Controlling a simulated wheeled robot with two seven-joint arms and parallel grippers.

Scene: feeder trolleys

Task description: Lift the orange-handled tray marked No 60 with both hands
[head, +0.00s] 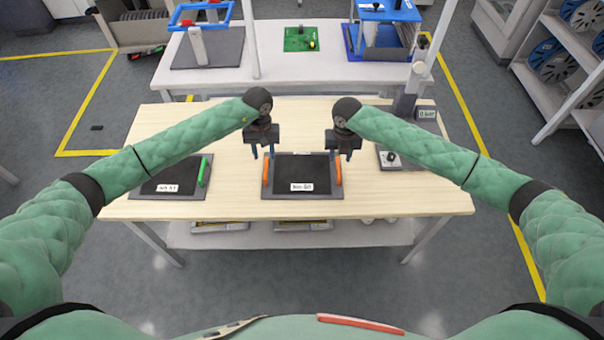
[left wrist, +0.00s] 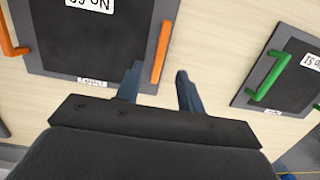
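The tray with orange handles (head: 310,170) lies flat on the light wooden table, its front label reading like No 60. Its left handle (head: 265,170) and right handle (head: 339,172) stand at its two sides. My left gripper (head: 262,154) is open above the left handle. In the left wrist view that handle (left wrist: 161,50) appears between the spread fingers (left wrist: 158,82), with no grip on it. My right gripper (head: 341,155) is open above the right handle, its fingers on either side of it in the picture. The exact height of both above the handles is hard to tell.
A similar tray with green handles (head: 170,176) lies to the left, also seen in the left wrist view (left wrist: 290,70). A scale with a small display (head: 426,112) stands at the table's right. A white table (head: 270,68) with blue frames stands behind. The front table edge is clear.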

